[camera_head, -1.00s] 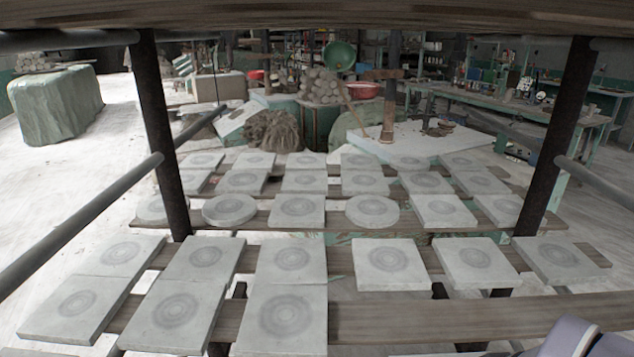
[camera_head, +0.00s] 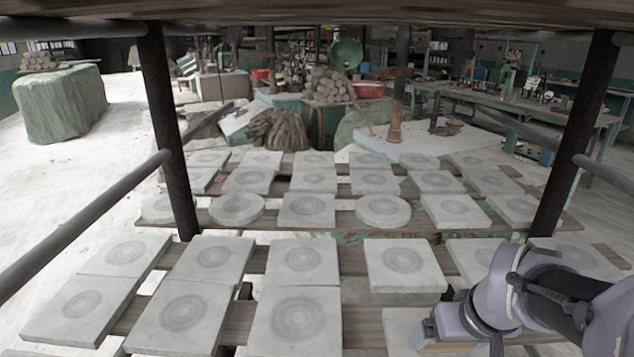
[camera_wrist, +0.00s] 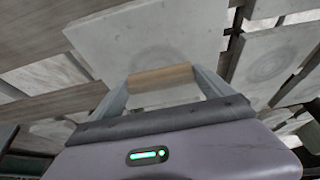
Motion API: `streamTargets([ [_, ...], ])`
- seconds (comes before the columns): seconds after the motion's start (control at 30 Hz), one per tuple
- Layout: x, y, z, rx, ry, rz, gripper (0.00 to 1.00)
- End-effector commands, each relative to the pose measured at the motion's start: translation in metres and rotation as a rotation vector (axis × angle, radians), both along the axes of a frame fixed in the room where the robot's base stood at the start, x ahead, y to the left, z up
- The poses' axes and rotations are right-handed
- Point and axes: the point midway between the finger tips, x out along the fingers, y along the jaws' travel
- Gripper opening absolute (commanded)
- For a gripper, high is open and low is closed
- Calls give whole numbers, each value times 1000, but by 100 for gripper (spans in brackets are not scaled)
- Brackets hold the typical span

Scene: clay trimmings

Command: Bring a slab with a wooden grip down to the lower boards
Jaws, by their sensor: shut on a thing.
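A pale grey slab (camera_wrist: 150,35) with a wooden grip (camera_wrist: 160,78) fills the upper middle of the wrist view. My gripper (camera_wrist: 163,88) is shut on the wooden grip, one finger at each end. In the head view my gripper (camera_head: 432,330) is at the lower right, and part of the held slab (camera_head: 398,330) shows left of it, over the front board. Whether the slab touches that board, I cannot tell. The lower boards (camera_head: 356,327) carry rows of square and round slabs with ring marks. My arm hides part of the right side of the rows.
Dark rack posts (camera_head: 172,130) stand left and right (camera_head: 574,130), with grey rails at the sides. An upper board (camera_head: 320,12) hangs close overhead. A neighbouring slab (camera_head: 403,265) lies just behind the held one, and another (camera_head: 295,318) to its left.

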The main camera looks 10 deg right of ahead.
Motion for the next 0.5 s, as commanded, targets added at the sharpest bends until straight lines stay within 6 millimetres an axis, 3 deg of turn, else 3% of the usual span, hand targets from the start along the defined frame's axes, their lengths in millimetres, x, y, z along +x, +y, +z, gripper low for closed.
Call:
streamTargets([
  [0.5, 75, -9, -7, -2, -1, 1, 42],
])
